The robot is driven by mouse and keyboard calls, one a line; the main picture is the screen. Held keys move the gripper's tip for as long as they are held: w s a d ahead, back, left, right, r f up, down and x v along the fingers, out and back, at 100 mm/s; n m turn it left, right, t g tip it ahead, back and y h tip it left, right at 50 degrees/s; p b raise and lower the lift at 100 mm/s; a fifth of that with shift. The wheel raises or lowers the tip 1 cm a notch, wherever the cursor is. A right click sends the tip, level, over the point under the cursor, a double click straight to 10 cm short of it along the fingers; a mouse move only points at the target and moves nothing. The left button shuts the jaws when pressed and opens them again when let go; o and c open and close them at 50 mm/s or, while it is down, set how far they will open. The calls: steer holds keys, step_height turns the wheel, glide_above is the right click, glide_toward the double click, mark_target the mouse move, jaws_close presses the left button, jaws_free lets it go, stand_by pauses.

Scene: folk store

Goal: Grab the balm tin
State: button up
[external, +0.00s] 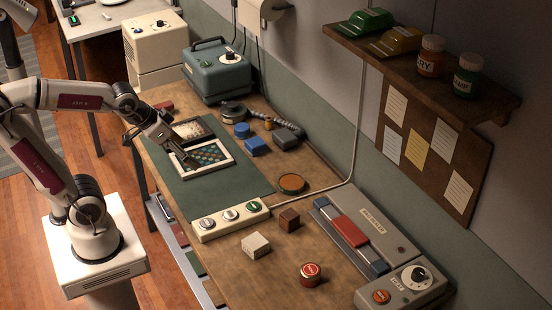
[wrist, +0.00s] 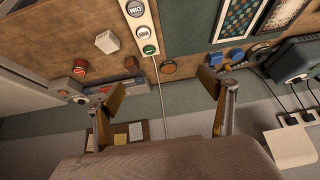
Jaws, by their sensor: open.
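A small round red tin (external: 310,274) with a lettered lid stands upright on the wooden bench near its front; it looks like the balm tin. It also shows in the wrist view as a red disc (wrist: 81,66) at the left. A flat round reddish-brown lid or tin (external: 292,183) lies farther back and shows in the wrist view (wrist: 168,67); I cannot tell what it is. My gripper (external: 187,160) is over the framed patterned panel on the green mat, well away from the red tin. In the wrist view its fingers (wrist: 162,90) are spread and empty.
A white button strip (external: 230,221) edges the green mat (external: 215,195). A white block (external: 256,245) and a brown block (external: 289,219) stand near the red tin. A grey machine (external: 375,245) is right of it. Blue items (external: 257,146) and a teal box (external: 218,72) stand farther back.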

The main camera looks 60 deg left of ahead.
steer(key=w+a+f+t, duration=0.1)
steer(key=w+f, duration=0.4)
steer(key=w, duration=0.3)
steer(key=w+f+t, duration=0.2)
steer(key=w+f, duration=0.3)
steer(key=w, duration=0.3)
steer(key=w+a+f+t, duration=0.1)
steer(key=w+f, duration=0.4)
steer(key=w, duration=0.3)
steer(key=t, duration=0.1)
glide_toward(290, 183)
steer(key=shift+w+r, duration=0.35)
steer(key=shift+w, duration=0.05)
steer(key=shift+w+f, duration=0.15)
steer(key=shift+f, duration=0.5)
steer(key=shift+x, duration=1.3)
steer(key=shift+x, duration=2.6)
steer(key=shift+a, duration=0.1)
